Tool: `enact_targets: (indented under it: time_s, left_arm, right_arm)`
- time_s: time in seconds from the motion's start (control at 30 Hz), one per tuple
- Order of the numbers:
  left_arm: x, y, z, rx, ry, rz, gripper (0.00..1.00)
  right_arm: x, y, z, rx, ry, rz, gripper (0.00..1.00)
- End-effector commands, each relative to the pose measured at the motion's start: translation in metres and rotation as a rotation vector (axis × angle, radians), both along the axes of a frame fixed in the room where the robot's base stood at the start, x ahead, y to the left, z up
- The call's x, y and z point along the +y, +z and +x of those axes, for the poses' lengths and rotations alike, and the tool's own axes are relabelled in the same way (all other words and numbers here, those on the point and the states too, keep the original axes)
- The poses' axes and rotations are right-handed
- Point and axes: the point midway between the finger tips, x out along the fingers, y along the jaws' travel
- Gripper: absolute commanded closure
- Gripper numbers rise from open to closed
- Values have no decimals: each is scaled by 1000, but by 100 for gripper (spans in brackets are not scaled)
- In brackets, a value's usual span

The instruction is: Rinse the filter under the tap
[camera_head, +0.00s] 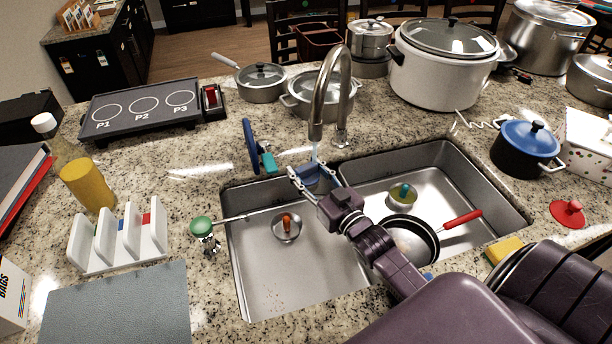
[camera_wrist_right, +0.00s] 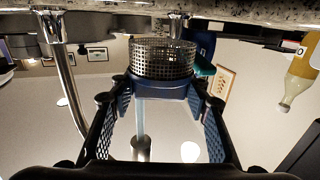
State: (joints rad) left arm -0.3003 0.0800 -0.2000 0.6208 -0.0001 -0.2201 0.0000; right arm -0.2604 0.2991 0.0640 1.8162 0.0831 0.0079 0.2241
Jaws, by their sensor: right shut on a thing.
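The blue filter (camera_head: 308,178) is in my right gripper (camera_head: 311,170), held over the back of the divide between the sink's two basins. In the right wrist view the filter (camera_wrist_right: 163,60) shows a dark wire-mesh cup with a blue rim. The right gripper (camera_wrist_right: 160,98) has its fingers on either side of that rim. The tall metal tap (camera_head: 318,105) arches above. A thin pale blue stream (camera_head: 314,150) comes from its spout down to the filter, and it also shows in the right wrist view (camera_wrist_right: 140,118). My left gripper is not in view.
The left basin (camera_head: 265,265) holds a strainer with an orange knob (camera_head: 286,222). The right basin holds a pan with a red handle (camera_head: 463,219) and a teal-knobbed piece (camera_head: 404,190).

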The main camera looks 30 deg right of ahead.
Motion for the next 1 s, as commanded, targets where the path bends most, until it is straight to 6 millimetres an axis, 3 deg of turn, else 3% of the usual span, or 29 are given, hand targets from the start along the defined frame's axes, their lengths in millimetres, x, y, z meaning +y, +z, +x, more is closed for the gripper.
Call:
enact_targets:
  time_s: [0.8, 1.0]
  left_arm:
    - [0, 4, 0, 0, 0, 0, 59]
    - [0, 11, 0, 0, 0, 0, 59]
  right_arm:
    - [-11, 0, -5, 0, 0, -1, 81]
    - [-6, 1, -16, 1, 0, 0, 81]
